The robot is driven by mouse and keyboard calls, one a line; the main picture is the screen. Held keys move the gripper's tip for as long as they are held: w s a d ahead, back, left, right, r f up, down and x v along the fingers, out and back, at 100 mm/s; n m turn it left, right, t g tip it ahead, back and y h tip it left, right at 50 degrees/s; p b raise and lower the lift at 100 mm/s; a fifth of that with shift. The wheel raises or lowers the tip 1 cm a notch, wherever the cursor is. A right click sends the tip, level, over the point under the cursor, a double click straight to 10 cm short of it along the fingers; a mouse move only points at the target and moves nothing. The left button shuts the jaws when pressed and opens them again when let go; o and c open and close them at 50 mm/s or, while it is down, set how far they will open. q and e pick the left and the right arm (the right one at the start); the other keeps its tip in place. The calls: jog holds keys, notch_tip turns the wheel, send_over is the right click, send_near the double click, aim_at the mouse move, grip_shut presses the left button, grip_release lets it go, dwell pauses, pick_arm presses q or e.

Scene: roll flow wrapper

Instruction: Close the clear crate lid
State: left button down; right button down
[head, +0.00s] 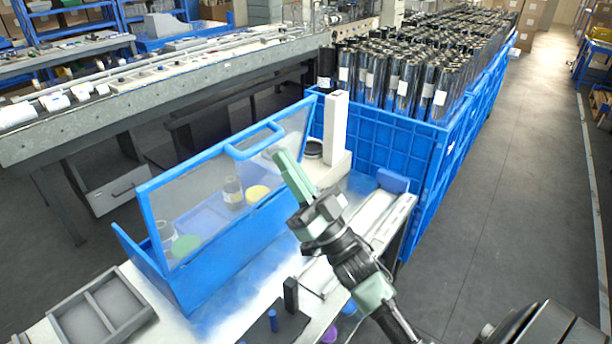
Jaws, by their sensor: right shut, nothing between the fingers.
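A blue crate (213,278) stands on the white table. Its clear lid (200,192) has a blue frame and is raised, tilted up from the crate. A blue handle (254,140) sits on the lid's upper edge. Jars show through the clear panel. My right gripper (275,153) is shut and empty. Its pale green fingers appear close to the lid's upper edge, just right of the handle; I cannot tell whether they touch it. My right arm hides part of the table behind it. My left gripper is not in view.
A grey divided tray (101,308) lies at the table's front left. A white upright device (335,125) stands behind the crate. Large blue bins (385,143) with dark rolls stand beyond. A dark mat (275,325) with a small blue object lies in front. The right floor is clear.

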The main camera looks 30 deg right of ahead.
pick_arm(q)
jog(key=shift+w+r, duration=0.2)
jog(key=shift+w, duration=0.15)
pick_arm(e)
jog(key=shift+w+a, duration=0.3)
jog(key=shift+w, duration=0.6)
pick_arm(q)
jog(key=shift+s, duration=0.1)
